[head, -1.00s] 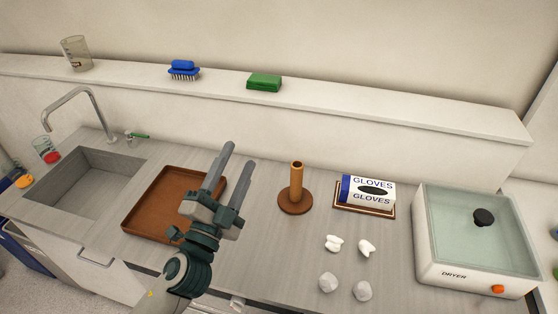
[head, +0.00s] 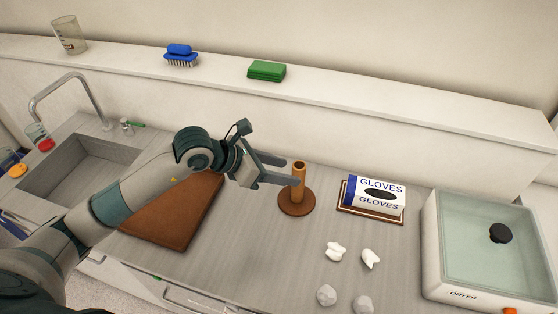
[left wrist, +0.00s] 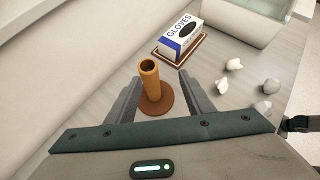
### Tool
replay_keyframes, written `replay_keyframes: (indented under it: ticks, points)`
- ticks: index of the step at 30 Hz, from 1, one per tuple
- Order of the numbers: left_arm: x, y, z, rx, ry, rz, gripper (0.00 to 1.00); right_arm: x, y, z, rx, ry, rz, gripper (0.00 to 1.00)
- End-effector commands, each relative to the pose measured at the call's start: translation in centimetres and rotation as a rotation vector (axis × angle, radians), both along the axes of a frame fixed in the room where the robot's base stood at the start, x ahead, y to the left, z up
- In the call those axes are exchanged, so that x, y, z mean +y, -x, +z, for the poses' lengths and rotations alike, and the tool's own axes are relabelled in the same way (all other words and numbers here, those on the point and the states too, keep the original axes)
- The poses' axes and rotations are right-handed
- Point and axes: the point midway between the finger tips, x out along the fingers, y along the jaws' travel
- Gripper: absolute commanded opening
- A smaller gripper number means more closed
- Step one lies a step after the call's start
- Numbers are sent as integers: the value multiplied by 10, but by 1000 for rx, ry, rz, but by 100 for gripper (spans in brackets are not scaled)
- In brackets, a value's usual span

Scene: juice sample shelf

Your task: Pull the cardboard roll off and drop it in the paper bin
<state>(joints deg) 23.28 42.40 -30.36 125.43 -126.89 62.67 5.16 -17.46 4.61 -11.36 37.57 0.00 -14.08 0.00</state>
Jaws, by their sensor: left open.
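The cardboard roll (head: 298,182) is a tan upright tube standing on a round brown base (head: 296,203) on the counter. It also shows in the left wrist view (left wrist: 149,80), upright, with its open top facing up. My left gripper (head: 286,172) is open, with its fingers pointing right at the roll. In the left wrist view the roll stands between the two fingers (left wrist: 155,92), near their tips, with a gap on each side. Whether a finger touches it cannot be told. I see no clear paper bin. My right gripper is not in view.
A glove box (head: 376,195) on a small tray stands right of the roll. Several white crumpled pieces (head: 336,251) lie in front, and a dryer (head: 480,245) stands at the right. A brown tray (head: 185,215) and sink (head: 80,165) are left. A shelf (head: 350,98) runs behind.

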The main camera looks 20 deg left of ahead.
Motion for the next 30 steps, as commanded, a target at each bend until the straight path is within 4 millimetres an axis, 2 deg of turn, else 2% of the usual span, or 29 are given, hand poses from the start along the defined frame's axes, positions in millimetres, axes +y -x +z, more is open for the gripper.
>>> replay_keyframes:
  ticks: [3, 7, 20, 30]
  points:
    - [16, -7, -4, -5, -69, 22, 48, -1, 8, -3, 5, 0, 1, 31]
    - [19, -8, -6, -4, -86, 27, 48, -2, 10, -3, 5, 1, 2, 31]
    - [16, -10, -9, -3, -81, 26, 48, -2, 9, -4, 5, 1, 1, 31]
    - [0, -25, -28, -4, -80, 25, 48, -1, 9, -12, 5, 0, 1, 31]
